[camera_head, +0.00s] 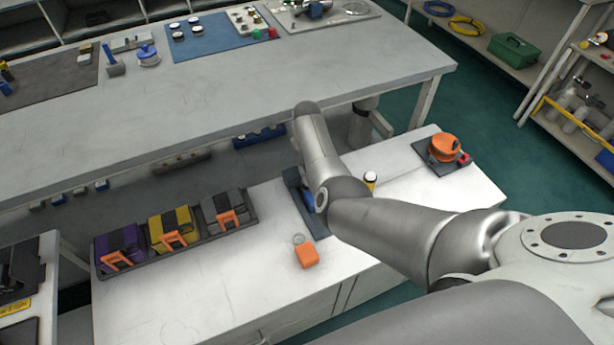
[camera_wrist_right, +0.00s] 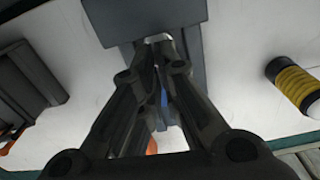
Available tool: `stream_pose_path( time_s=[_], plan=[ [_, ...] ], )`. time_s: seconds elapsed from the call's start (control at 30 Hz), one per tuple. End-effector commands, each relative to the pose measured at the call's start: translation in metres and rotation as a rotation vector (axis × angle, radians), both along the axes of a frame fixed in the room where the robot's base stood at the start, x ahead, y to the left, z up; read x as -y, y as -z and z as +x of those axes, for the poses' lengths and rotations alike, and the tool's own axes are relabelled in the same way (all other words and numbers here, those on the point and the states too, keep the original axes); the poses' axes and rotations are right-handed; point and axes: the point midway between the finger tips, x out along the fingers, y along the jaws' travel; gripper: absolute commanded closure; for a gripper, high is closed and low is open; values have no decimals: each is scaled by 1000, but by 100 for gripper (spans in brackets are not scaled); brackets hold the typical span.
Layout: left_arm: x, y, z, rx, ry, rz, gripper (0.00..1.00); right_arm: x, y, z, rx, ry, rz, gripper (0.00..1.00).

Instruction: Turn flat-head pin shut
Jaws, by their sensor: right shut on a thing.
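My right gripper (camera_wrist_right: 163,42) is shut, its fingertips together at the lower edge of a blue-grey block (camera_wrist_right: 150,20). A small pale piece shows between the tips; it appears to be the flat-head pin (camera_wrist_right: 160,37), mostly hidden by the fingers. How far the pin is turned cannot be seen. In the head view my right arm covers the gripper and the pin; part of a blue fixture (camera_head: 294,187) shows beside the arm on the white bench. My left gripper is in neither view.
A yellow-and-black cylinder (camera_wrist_right: 298,86) stands right of the gripper. A dark tray (camera_head: 192,246) holds purple, yellow and grey cases at left. An orange block (camera_head: 307,256) lies near the front edge. An orange round object (camera_head: 443,148) sits on a dark mat at right.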

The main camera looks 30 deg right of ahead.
Motion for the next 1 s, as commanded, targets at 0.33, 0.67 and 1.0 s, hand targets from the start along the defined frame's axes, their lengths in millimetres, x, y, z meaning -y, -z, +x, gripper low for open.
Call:
stream_pose_path(
  time_s=[0.33, 0.67, 1.0],
  plan=[
    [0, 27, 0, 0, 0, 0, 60, 2, -4, 5, 14, 135, -3, 100],
    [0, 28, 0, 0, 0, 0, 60, 2, -7, 5, 14, 155, -5, 100],
    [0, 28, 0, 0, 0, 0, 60, 2, -6, 4, 11, 154, -5, 78]
  ],
)
